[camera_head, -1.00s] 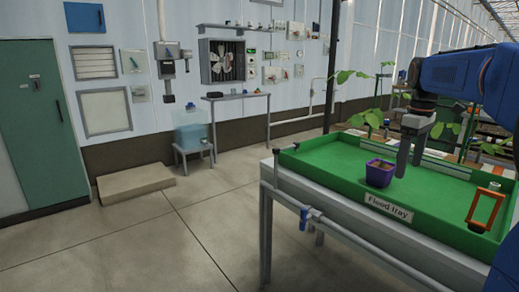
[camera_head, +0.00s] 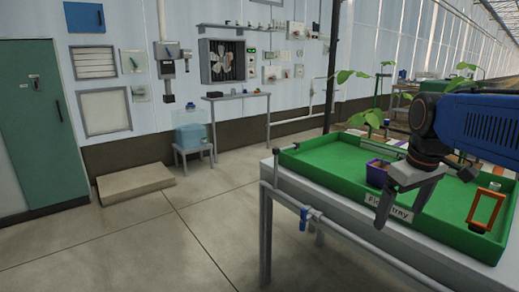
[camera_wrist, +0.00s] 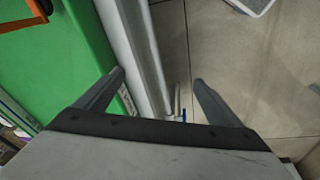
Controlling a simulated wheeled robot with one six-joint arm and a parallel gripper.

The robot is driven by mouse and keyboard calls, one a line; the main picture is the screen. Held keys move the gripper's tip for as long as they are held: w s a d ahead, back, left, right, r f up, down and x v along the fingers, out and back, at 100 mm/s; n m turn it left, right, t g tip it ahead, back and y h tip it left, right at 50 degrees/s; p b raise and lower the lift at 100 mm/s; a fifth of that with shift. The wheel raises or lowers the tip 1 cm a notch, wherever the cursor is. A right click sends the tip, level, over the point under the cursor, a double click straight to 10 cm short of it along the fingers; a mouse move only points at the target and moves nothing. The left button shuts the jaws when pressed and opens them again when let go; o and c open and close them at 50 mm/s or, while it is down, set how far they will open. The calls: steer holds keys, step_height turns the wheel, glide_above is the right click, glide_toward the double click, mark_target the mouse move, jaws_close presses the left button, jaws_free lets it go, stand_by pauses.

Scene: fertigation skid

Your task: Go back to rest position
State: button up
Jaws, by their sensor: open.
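My gripper (camera_head: 400,212) is open and empty, in front of the front edge of the green flood tray (camera_head: 325,160) in the head view. Its fingers point down and partly cover the tray's label (camera_head: 392,210). In the wrist view, my gripper (camera_wrist: 160,80) has its two fingers spread apart, with the tray's green floor (camera_wrist: 50,60) to the left and bare concrete to the right. A purple pot (camera_head: 376,173) stands in the tray behind my gripper and is partly hidden by it.
An orange frame (camera_head: 486,210) stands at the tray's right end. A blue-handled valve (camera_head: 304,218) and pipe run along the table's front. Seedlings (camera_head: 374,118) rise behind the tray. A low slab (camera_head: 135,182) lies by the wall. The floor (camera_head: 190,235) at left is clear.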

steer(key=s+a+f+m+t, duration=0.2)
steer(key=s+a+f, duration=0.3)
steer(key=s+f, duration=0.7)
steer(key=shift+s+f+m, duration=0.4)
steer(key=shift+s+m, duration=0.4)
steer(key=shift+s, duration=0.35)
steer(key=shift+c, duration=0.4)
